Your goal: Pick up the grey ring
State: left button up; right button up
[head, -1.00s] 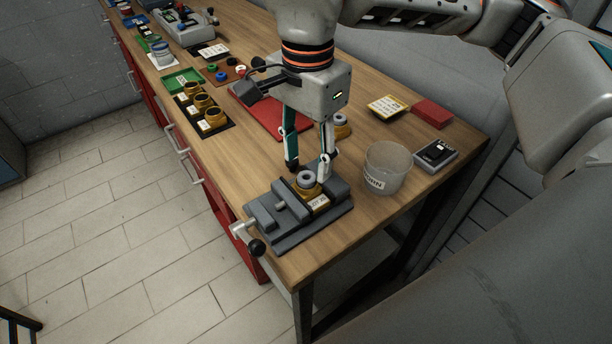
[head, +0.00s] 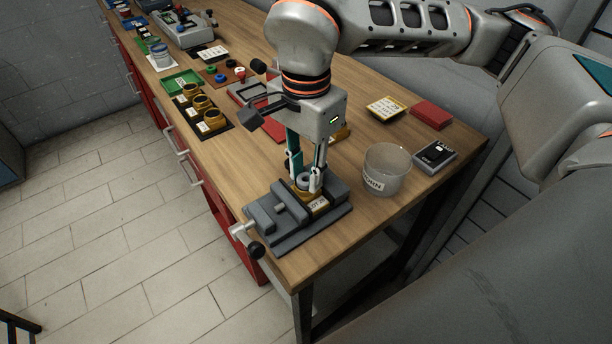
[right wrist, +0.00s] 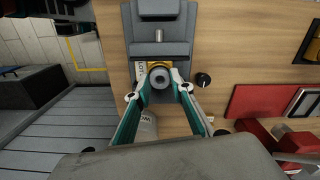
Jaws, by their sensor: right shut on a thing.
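The grey ring (head: 305,180) sits on top of a brass-coloured fitting (head: 318,195) that is clamped in a dark grey vise (head: 335,215) at the near end of the bench. My right gripper (head: 306,182) points down over the vise, its fingers shut on the ring from both sides. In the right wrist view the ring (right wrist: 160,77) shows between the two fingertips (right wrist: 160,90). The ring still appears at the fitting; I cannot tell whether it is touching it. My left gripper is not in view.
A clear labelled tub (head: 388,168) stands right of the vise, with a small black device (head: 435,154) and a red block (head: 431,117) behind it. Several brass fittings (head: 211,118) stand on a black mat farther left. Bare wood lies between them and the vise.

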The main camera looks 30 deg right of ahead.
jog(key=shift+r, duration=0.1)
notch_tip(320, 180, up, 20)
jog(key=f+p, duration=0.1)
jog(key=p, duration=0.1)
notch_tip(320, 180, up, 5)
jog(key=p, duration=0.5)
send_over(306, 178)
jog(key=shift+f, duration=0.15)
dwell(0.5)
